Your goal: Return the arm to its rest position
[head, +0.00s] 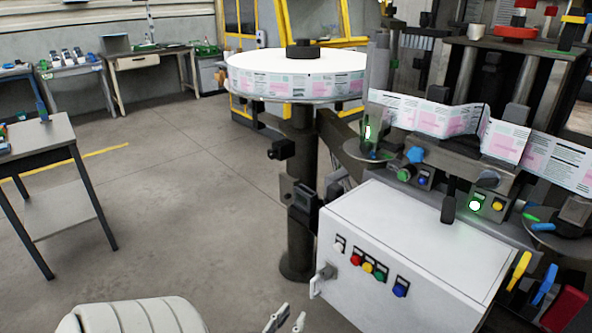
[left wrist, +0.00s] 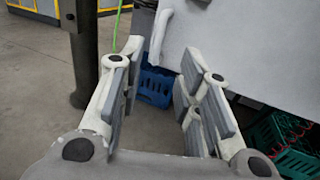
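My left gripper (head: 285,320) shows at the bottom edge of the head view, just left of and below the control cabinet, with its fingers apart. In the left wrist view the left gripper (left wrist: 160,75) is open, with nothing between its fingers. A bulky pale part of my left arm (head: 135,315) shows at the bottom left of the head view. The white control cabinet (head: 400,240) has several coloured buttons and a pale handle (head: 322,279) on its left side. The cabinet also shows beyond the fingers in the left wrist view (left wrist: 240,45). My right gripper is not in view.
A large label reel (head: 295,82) sits on a dark post (head: 298,240) behind the cabinet. The label web (head: 430,117) runs right. A small table (head: 40,135) stands at left. Blue (left wrist: 155,87) and green crates (left wrist: 285,140) stand low beyond the gripper. Floor at centre-left is clear.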

